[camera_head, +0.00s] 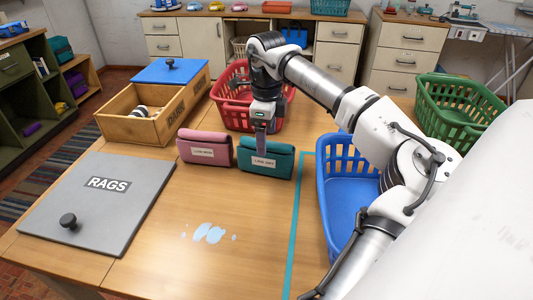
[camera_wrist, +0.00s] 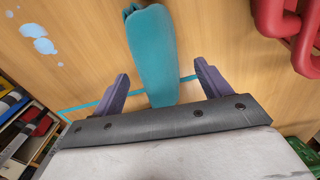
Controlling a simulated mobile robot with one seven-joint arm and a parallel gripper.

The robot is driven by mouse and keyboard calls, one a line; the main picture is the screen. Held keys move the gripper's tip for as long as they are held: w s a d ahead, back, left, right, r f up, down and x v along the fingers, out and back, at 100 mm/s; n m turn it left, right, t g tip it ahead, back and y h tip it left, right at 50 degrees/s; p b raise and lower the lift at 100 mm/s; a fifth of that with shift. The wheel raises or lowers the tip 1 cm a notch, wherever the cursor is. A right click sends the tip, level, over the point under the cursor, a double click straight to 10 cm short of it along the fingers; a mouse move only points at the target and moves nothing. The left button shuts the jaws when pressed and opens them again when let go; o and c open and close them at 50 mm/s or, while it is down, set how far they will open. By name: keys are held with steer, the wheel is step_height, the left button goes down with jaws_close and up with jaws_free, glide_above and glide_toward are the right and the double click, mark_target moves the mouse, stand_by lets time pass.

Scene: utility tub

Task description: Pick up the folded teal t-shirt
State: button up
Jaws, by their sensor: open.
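The folded teal t-shirt (camera_head: 265,160) stands on the table as an upright bundle with a white label on its front, in the middle of the head view. It also shows in the wrist view (camera_wrist: 152,50) as a long teal roll. My gripper (camera_head: 261,140) is directly above and at its top edge in the head view. In the wrist view, my gripper's two purple fingers (camera_wrist: 162,75) are apart, one on each side of the roll, with wood showing between finger and cloth. I cannot tell how deep the fingertips reach.
A pink folded bundle (camera_head: 204,147) stands close at left. A red basket (camera_head: 228,100) is behind, a blue basket (camera_head: 338,190) at right past a teal tape line (camera_head: 292,235). A wooden box (camera_head: 150,125) and grey RAGS lid (camera_head: 100,205) lie left. Pale blue spots (camera_head: 209,233) mark the open front table.

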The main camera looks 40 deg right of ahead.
steer(key=shift+w+f+p, duration=0.1)
steer(key=shift+f+p, duration=0.9)
steer(key=shift+f, duration=2.4)
steer(key=c, duration=1.2)
